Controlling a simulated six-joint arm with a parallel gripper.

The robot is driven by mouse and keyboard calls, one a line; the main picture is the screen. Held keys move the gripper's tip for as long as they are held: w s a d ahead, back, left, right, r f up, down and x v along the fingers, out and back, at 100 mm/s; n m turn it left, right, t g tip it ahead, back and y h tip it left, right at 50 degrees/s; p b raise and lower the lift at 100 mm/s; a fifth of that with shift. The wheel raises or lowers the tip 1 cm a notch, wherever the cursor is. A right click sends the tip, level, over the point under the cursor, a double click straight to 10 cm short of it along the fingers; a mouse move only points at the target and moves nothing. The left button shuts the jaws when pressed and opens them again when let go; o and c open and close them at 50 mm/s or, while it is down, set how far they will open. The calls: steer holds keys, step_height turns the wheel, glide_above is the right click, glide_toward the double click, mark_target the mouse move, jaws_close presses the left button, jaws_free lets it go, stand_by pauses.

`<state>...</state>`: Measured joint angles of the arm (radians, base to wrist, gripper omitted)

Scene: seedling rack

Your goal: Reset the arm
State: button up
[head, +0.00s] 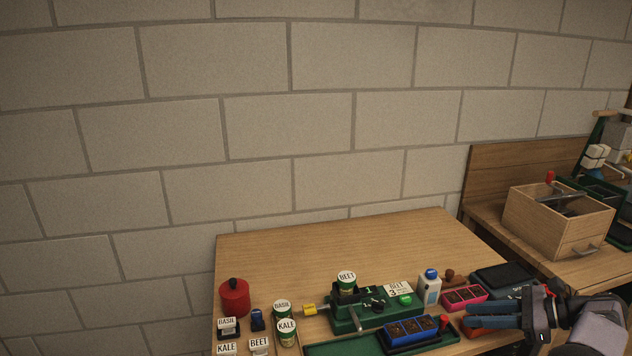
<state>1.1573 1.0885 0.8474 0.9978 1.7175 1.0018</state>
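My gripper (474,316) is at the lower right, reaching in from the right with its blue-grey fingers pointing left over the bench. A blue tray with soil cells (410,330) lies to the left of the fingertips. A pink tray with soil cells (463,297) lies just behind them. A red thing (478,333) shows partly below the fingers.
A white bottle (429,288) stands near the pink tray. A red canister (234,298) and several labelled containers stand left. A wooden box (556,219) sits on the right-hand bench. The bench's back is clear.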

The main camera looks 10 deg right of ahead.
steer(key=w+a+n+g, duration=0.1)
steer(key=a, duration=0.2)
steer(key=w+a+r+n+g+h+p, duration=0.1)
steer(key=w+a+n, duration=0.1)
steer(key=a, duration=0.1)
steer(key=w+a+n+g+h+p, duration=0.1)
steer(key=a, duration=0.2)
steer(key=shift+w+a+r+n, duration=0.2)
steer(key=shift+w+r+n, duration=0.1)
steer(key=shift+n, duration=0.1)
steer(key=a+n+g, duration=0.1)
steer(key=a+n, duration=0.1)
steer(key=a, duration=0.1)
steer(key=s+a+n+g+h+p, duration=0.1)
steer(key=a, duration=0.3)
steer(key=s+a+n+g+p, duration=0.1)
steer(key=a+n, duration=0.1)
steer(key=a, duration=0.2)
steer(key=shift+n+h, duration=0.3)
steer(key=shift+h, duration=0.1)
steer(key=s+a+f+n+g+h+p, duration=0.2)
steer(key=s+a+n+h, duration=0.3)
steer(key=s+a+n, duration=1.1)
steer(key=s+g, duration=0.1)
steer(key=s, duration=0.2)
steer(key=shift+s+a+p, duration=0.2)
steer(key=shift+s+p, duration=0.05)
steer(key=shift+p, duration=0.1)
